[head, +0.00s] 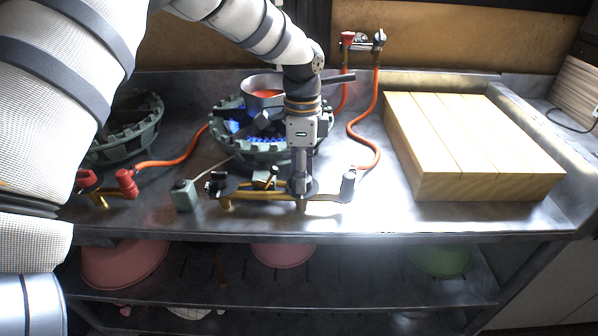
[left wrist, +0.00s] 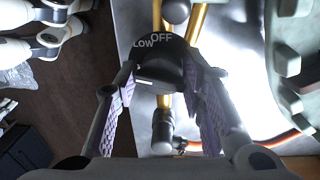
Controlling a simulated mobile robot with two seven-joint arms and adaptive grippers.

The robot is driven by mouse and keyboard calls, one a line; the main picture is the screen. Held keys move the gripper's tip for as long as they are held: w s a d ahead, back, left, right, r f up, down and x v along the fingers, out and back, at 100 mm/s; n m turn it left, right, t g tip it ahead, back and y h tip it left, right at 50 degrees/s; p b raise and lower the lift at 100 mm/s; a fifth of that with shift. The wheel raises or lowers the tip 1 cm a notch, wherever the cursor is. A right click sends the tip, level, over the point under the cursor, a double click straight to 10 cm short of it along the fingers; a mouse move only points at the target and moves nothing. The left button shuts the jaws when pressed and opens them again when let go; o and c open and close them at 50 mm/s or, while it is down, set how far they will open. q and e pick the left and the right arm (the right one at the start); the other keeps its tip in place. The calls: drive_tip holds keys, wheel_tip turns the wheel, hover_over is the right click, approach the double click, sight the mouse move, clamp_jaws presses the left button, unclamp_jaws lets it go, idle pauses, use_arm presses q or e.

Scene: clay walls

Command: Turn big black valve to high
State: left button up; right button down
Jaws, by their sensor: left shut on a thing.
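The big black valve (head: 313,187) is a round knob on the brass gas pipe (head: 262,194) in front of the lit stove. My left gripper (head: 301,180) comes down on it from above. In the left wrist view, the black knob (left wrist: 158,62) sits between the two purple-padded fingers of the left gripper (left wrist: 160,78), which is shut on it. The words OFF and LOW show on the knob's far side, with a short white mark nearer the fingers. A HIGH label is not visible. My right gripper is not in view.
A green burner (head: 222,127) with blue flames holds a pan (head: 258,82) with orange contents, close behind my left gripper. Another black knob (head: 218,184) stands left on the pipe. Orange hoses (head: 362,140) run behind. A wooden board (head: 490,187) fills the right counter.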

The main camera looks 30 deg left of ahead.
use_arm(q)
drive_tip(key=shift+w+r+n, duration=0.15)
drive_tip(key=shift+n, duration=0.95)
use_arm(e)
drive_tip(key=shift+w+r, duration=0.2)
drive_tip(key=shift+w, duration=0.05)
use_arm(q)
drive_tip(key=shift+a, duration=0.1)
drive_tip(key=o, duration=1)
drive_tip(key=shift+o, duration=0.4)
wheel_tip(320, 180, up, 12)
drive_tip(key=shift+w+a, duration=0.25)
